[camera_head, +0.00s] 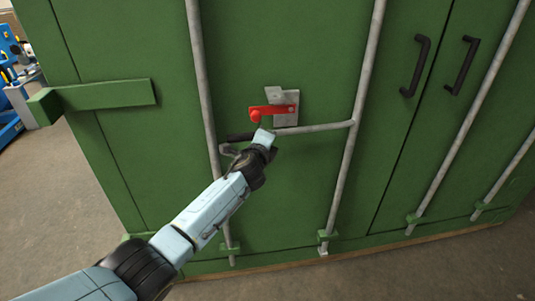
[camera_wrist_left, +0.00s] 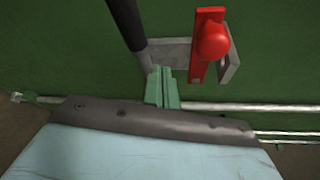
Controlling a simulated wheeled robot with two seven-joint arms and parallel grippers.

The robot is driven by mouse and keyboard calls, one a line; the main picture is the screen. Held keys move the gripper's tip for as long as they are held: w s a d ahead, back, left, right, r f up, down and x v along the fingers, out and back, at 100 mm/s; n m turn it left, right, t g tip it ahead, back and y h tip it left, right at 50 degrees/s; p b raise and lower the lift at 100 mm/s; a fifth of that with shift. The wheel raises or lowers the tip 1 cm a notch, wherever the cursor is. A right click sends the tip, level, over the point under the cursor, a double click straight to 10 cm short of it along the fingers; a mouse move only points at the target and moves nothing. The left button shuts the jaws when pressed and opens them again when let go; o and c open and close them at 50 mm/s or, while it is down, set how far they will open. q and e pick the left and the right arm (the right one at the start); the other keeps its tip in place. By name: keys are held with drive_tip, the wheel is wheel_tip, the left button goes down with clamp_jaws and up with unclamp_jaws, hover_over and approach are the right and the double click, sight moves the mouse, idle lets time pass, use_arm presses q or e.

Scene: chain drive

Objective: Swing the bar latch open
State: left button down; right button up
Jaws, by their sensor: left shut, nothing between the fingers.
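A grey bar handle (camera_head: 318,128) with a black grip (camera_head: 240,137) runs sideways from a vertical rod on the green door. A red latch piece with a round knob (camera_head: 255,116) lies across a grey bracket (camera_head: 288,100) just above the handle. The red latch (camera_wrist_left: 209,45) and the black grip (camera_wrist_left: 126,20) also show in the left wrist view. My left gripper (camera_head: 264,133) is shut and empty at the handle, just below the red latch. Its fingertips (camera_wrist_left: 163,72) are beside the handle; I cannot tell whether they touch it. My right gripper is out of view.
Vertical grey rods (camera_head: 203,80) run down the green container doors (camera_head: 130,40). Two black pull handles (camera_head: 415,65) are at the right. A green hinge arm (camera_head: 105,95) sticks out at the left. Blue equipment (camera_head: 8,115) stands behind at the far left. The floor in front is clear.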

use_arm(q)
drive_tip(key=s+r+p, duration=0.3)
drive_tip(key=s, duration=0.6)
drive_tip(key=shift+s+d+r+p, duration=0.2)
drive_tip(key=shift+s+d+p, duration=0.05)
drive_tip(key=shift+d+p, duration=0.1)
drive_tip(key=shift+a, duration=0.1)
